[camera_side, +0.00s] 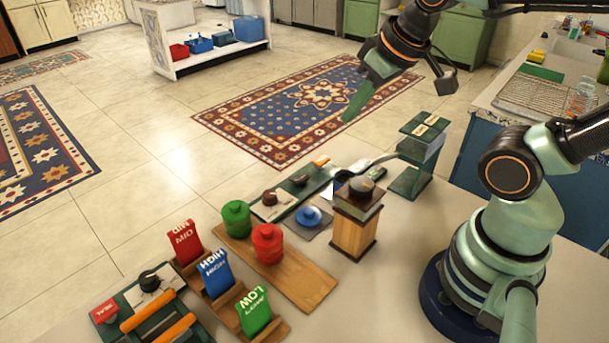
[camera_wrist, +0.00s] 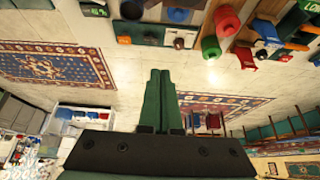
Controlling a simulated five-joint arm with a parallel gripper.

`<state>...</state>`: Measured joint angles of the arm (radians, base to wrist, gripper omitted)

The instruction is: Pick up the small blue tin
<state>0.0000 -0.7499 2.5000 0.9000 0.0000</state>
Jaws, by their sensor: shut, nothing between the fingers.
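A small round blue tin (camera_side: 308,216) sits on a dark square pad (camera_side: 296,232) on the table, left of a wooden block stand. It also shows at the top of the wrist view (camera_wrist: 179,14). A green tin (camera_side: 236,218) and a red tin (camera_side: 267,243) stand to its left on a wooden board. My gripper (camera_side: 348,118) is shut and empty, high above and beyond the table's far edge. In the wrist view its two green fingers (camera_wrist: 160,72) lie side by side, well apart from the blue tin.
The wooden block stand (camera_side: 355,226) stands close to the blue tin's right. A green box-like stand (camera_side: 419,155) is farther back. Red, blue and green lettered holders (camera_side: 215,273) fill the front left. Some bare tabletop (camera_side: 375,290) lies at front right.

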